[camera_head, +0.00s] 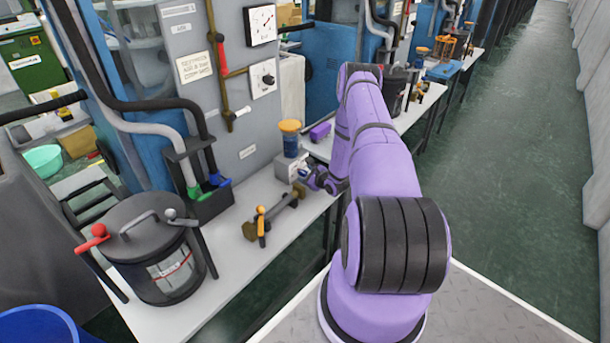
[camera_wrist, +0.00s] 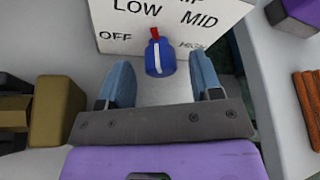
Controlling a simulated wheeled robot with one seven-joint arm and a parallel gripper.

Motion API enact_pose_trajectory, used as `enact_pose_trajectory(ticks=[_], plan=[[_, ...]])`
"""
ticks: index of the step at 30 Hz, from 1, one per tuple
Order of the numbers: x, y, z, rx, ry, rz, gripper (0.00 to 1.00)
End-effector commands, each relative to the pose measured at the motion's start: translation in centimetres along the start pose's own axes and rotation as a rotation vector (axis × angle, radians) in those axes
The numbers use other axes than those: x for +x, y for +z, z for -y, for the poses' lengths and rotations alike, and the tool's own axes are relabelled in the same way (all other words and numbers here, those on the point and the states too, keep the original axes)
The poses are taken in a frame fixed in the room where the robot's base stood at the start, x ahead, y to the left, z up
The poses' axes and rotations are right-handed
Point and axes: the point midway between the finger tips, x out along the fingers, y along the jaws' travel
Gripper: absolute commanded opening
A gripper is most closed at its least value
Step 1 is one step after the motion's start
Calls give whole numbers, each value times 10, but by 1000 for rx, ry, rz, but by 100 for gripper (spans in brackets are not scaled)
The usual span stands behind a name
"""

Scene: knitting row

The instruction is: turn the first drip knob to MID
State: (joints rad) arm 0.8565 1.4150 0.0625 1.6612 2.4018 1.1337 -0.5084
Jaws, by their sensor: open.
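The drip knob (camera_wrist: 160,57) is blue with a white line and a red tip. It sits on a white panel (camera_wrist: 120,38) lettered OFF, LOW, MID and a blurred word at right. The red tip points up, between LOW and MID and slightly toward LOW. My gripper (camera_wrist: 160,60) is open, with one blue finger on each side of the knob and visible gaps to both. In the head view, my gripper (camera_head: 305,172) is at the small grey box (camera_head: 290,165) under a yellow-topped jar (camera_head: 290,137); the knob is too small to make out there.
A brass fitting (camera_wrist: 55,105) lies left of my gripper. A purple block (camera_head: 320,131) stands behind the box. The green aisle floor (camera_head: 500,150) is clear.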

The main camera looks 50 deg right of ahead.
Motion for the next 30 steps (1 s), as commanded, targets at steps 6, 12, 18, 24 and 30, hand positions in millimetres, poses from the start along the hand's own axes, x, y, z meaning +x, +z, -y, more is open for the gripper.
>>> enact_pose_trajectory(ticks=[6, 12, 18, 24, 30], plan=[[14, 0, 0, 1, 0, 0, 59], [15, 0, 0, 1, 0, 0, 59], [15, 0, 0, 1, 0, 0, 31], [15, 0, 0, 1, 0, 0, 10], [15, 0, 0, 3, 1, 0, 10]])
